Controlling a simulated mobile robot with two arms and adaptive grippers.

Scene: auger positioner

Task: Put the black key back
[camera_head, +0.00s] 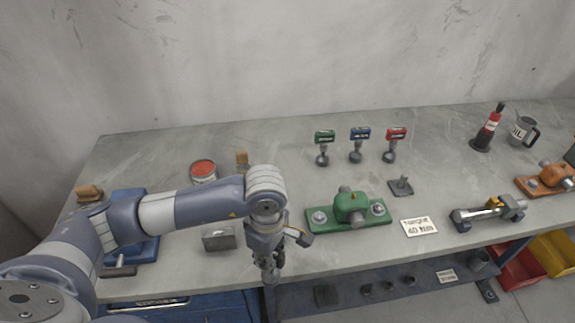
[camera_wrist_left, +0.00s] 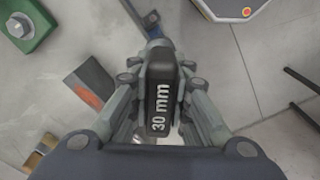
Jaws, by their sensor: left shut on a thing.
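My left gripper (camera_head: 270,272) hangs fingers-down at the front edge of the bench, left of the green positioner. In the left wrist view it is shut on the black key (camera_wrist_left: 159,95), whose dark head reads "30 mm" and lies between the fingers. The key cannot be made out in the head view. Green (camera_head: 324,147), blue (camera_head: 358,145) and red (camera_head: 393,145) keys stand upright at the back middle of the bench. My right gripper is not in view.
The green positioner (camera_head: 349,208) stands beside a "40" label card (camera_head: 419,226). A grey block (camera_head: 219,238), red-topped can (camera_head: 203,170) and blue vise (camera_head: 133,229) are at left. A grey tool (camera_head: 488,212) and orange unit (camera_head: 547,179) are at right. The bench's back strip is mostly clear.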

